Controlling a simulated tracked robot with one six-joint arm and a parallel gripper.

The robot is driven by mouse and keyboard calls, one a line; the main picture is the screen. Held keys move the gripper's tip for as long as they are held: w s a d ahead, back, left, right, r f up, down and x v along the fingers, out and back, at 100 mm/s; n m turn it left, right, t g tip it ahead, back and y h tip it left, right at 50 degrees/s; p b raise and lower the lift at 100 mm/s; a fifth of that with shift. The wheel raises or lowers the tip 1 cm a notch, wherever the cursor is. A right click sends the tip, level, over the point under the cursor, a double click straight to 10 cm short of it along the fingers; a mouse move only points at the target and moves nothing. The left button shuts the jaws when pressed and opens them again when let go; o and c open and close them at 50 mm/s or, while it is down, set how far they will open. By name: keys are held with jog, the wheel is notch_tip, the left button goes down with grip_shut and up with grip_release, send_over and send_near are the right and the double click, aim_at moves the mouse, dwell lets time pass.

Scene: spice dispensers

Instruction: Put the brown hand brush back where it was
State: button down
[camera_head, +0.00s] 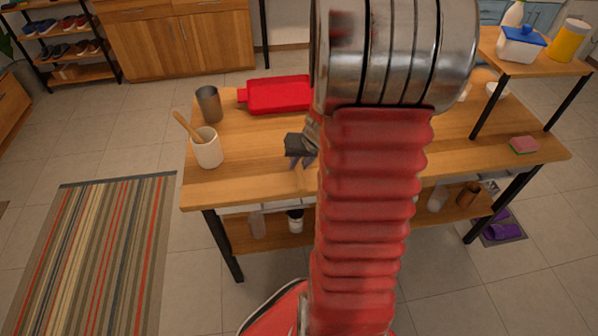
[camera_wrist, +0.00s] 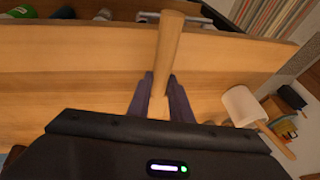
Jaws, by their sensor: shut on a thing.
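My gripper (camera_head: 302,160) is over the front middle of the wooden table, partly hidden by my arm. In the wrist view its purple fingers (camera_wrist: 160,92) are shut on a light brown wooden handle. I take this to be the brown hand brush (camera_wrist: 170,42); no bristles show. The handle points toward the table's front edge in the wrist view. In the head view a small part of the brush (camera_head: 299,179) shows below the fingers. I cannot tell whether it touches the tabletop.
The wooden table (camera_head: 240,182) holds a white cup (camera_head: 207,150) with a wooden utensil, a metal cup (camera_head: 209,104), a red tray (camera_head: 278,95) and a sponge (camera_head: 524,145). A raised shelf (camera_head: 545,67) stands at right.

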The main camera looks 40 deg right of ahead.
aim_at(300, 170)
jog(key=shift+f, duration=2.05)
jog(key=c, duration=1.6)
grip_release()
jog(key=shift+s+r, duration=0.15)
jog(key=shift+r, duration=0.4)
jog(key=shift+v, duration=5.5)
jog(key=shift+a, duration=0.15)
